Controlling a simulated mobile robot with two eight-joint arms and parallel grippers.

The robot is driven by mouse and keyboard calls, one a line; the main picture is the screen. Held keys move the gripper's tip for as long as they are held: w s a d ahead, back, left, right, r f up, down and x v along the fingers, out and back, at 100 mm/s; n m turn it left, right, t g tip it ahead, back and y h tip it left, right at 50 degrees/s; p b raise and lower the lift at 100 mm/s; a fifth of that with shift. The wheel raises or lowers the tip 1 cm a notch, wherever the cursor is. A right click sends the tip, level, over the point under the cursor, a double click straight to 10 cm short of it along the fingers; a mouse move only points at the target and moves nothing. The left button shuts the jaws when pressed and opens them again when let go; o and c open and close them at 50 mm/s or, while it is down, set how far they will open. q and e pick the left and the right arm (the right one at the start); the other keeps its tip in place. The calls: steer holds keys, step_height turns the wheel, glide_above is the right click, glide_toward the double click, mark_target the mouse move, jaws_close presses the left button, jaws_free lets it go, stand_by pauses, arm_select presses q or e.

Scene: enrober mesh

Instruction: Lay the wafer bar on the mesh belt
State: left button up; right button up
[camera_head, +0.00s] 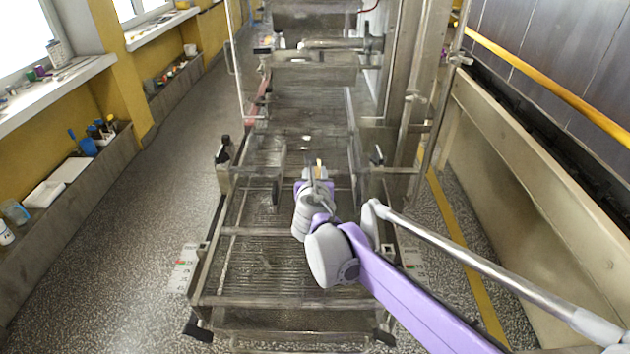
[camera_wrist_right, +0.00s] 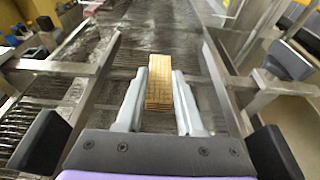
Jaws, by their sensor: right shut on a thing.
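The wafer bar (camera_wrist_right: 159,84) is tan with a grid pattern and shows between the two fingers of my right gripper (camera_wrist_right: 160,105) in the right wrist view. The fingers are shut on it, with the bar pointing away from the wrist. In the head view my right gripper (camera_head: 318,172) is over the middle of the mesh belt, and only a small tan tip of the bar shows. The mesh belt (camera_head: 265,262) is grey metal with fine cross lines and runs away from me between side rails. Whether the bar touches the belt cannot be told. My left gripper is not in view.
Metal frame posts (camera_head: 225,165) with black knobs flank the belt on both sides. Machine housing (camera_head: 315,65) spans the belt farther back. The near part of the belt is bare.

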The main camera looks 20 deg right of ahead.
steer(key=shift+f, duration=1.1)
steer(key=o, duration=0.5)
steer(key=shift+f, duration=0.15)
steer(key=o, duration=0.5)
steer(key=shift+r, duration=0.25)
steer(key=p+v, duration=0.1)
steer(key=v, duration=1.1)
